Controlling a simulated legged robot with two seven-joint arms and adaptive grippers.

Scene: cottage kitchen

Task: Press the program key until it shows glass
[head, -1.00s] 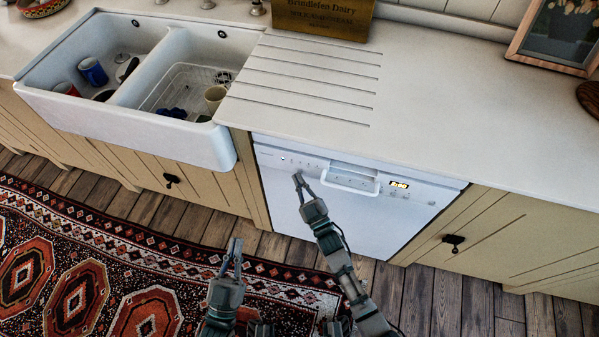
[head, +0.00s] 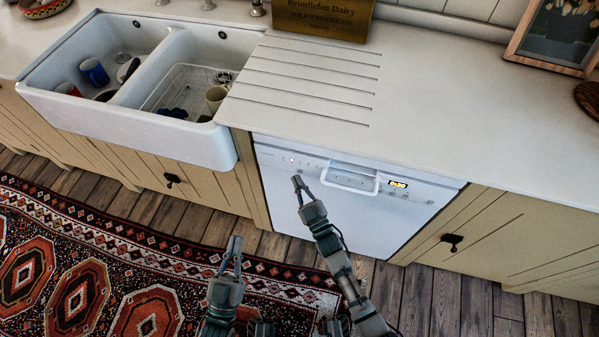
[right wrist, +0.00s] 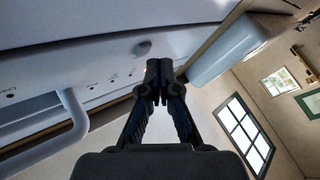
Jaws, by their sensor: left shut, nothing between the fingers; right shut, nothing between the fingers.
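The white dishwasher (head: 330,205) is closed under the worktop. Its control panel (head: 310,164) runs along the top, with a small lit lamp (head: 291,160) in the row at the left and a lit amber display (head: 397,183) right of the handle. The display's text is too small to read surely. My right gripper (head: 298,184) is shut and empty just below the panel's left part; contact is unclear. In the right wrist view its fingertips (right wrist: 159,72) are together beside the panel (right wrist: 70,75), near a grey round button (right wrist: 142,48). My left gripper (head: 234,246) is shut and empty, above the rug.
The dishwasher handle (head: 350,181) sticks out right of my right gripper. A double sink (head: 170,118) with cups stands at the left. The worktop (head: 440,95) is clear in the middle. A patterned rug (head: 130,265) covers the floor at the left.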

